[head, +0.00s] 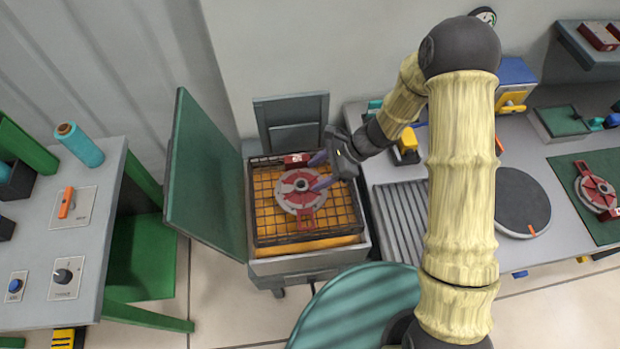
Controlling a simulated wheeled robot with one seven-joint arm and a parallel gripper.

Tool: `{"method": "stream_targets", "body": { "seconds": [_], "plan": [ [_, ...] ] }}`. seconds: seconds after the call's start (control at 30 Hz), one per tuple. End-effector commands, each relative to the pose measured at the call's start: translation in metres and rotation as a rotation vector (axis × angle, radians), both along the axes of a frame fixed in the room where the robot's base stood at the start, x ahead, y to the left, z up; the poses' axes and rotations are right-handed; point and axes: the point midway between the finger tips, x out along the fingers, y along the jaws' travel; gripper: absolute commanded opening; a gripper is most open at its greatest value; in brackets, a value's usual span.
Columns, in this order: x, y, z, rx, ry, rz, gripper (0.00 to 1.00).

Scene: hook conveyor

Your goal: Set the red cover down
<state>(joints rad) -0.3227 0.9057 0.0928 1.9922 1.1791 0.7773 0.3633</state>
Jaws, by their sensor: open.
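A round red and grey cover (299,204) lies in a black wire basket (262,222) over an orange-yellow inside of a grey bin (305,262). A red block-like part (296,160) shows at the basket's back edge, above the cover. My gripper (319,171) reaches in from the right, over the cover's right side. Its purple fingers are apart. I cannot tell whether they touch the cover. A similar red and grey round part (596,190) lies on a green mat (575,220) at the far right.
The bin's green lid (205,175) stands open at the left. A grey bench (530,150) at the right holds a dark round plate (522,203) and a ribbed grey tray (402,222). A control table (90,220) with knobs stands at the far left.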

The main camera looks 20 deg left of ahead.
Motion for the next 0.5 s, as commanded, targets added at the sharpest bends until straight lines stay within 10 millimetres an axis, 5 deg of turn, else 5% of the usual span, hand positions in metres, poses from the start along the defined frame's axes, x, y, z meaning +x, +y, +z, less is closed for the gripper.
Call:
{"method": "stream_targets", "body": {
  "seconds": [0.5],
  "plan": [
    [0.026,-0.048,0.054,-0.001,0.0,0.0,0.57]
  ]
}}
